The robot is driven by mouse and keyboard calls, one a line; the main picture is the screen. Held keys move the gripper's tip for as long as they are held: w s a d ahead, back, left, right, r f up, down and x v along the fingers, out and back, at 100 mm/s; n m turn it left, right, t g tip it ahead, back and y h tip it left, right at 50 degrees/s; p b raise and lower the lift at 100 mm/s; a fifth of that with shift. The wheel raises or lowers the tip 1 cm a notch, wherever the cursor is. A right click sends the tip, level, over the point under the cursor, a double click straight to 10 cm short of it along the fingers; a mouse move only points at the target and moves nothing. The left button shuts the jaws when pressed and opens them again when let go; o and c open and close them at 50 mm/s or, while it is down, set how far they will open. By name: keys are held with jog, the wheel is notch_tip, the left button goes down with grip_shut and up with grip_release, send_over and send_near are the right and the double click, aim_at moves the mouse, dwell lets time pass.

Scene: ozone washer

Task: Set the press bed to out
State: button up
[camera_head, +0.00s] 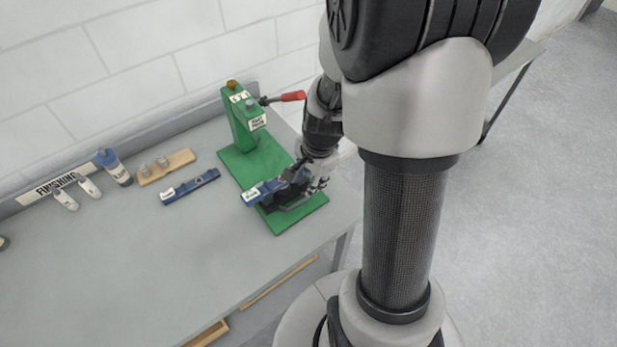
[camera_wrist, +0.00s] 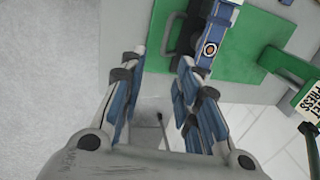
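The green press (camera_head: 242,120) stands on the table against the wall, with a red-handled lever (camera_head: 293,96). Its green base (camera_head: 320,201) extends to the table's front right. A blue bar (camera_head: 262,191) with a white label lies over the base; it also shows at the top of the wrist view (camera_wrist: 213,38). A dark U-shaped handle (camera_wrist: 172,32) lies beside the bar in the wrist view. My gripper (camera_wrist: 161,62) is open, with blue-padded fingers apart and nothing visibly held. In the head view, my gripper (camera_head: 312,182) is over the base near the bar's right end, partly hiding the bed.
Another blue bar (camera_head: 190,187), a wooden block with knobs (camera_head: 166,166), a blue bottle (camera_head: 114,166), small white bottles (camera_head: 66,199) and a FINISHING sign (camera_head: 50,186) stand left of the press. The table's front left (camera_head: 130,270) is clear.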

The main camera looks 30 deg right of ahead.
notch_tip(320, 180, up, 6)
jog(key=s+p, duration=0.1)
jog(key=p, duration=0.4)
jog(key=shift+s+r, duration=0.1)
dwell(0.4)
notch_tip(320, 180, up, 12)
jog(key=s, duration=0.2)
jog(key=shift+s, duration=0.15)
dwell(0.4)
